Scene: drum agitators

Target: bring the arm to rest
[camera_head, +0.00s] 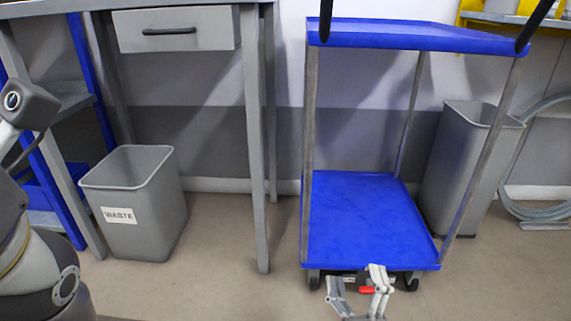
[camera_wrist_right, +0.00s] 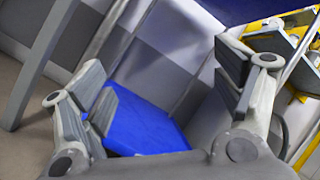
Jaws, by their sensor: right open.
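My right gripper (camera_head: 354,282) is at the bottom of the head view, in front of the lower shelf of a blue cart (camera_head: 365,215). Its two fingers are spread apart and nothing is seen between the tips. A small red patch shows beside its right finger; I cannot tell what it is. In the right wrist view the same gripper (camera_wrist_right: 166,88) is open, with the blue shelf (camera_wrist_right: 145,125) beyond it. Links of my left arm show at the left edge of the head view, but its gripper is out of view.
A grey table (camera_head: 256,150) with a drawer (camera_head: 180,30) stands left of the cart. A grey bin (camera_head: 165,205) labelled WASTE is under it. Another grey bin (camera_head: 455,165) is behind the cart's right side. A coiled hose (camera_head: 540,212) lies at the far right. Floor between table and cart is clear.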

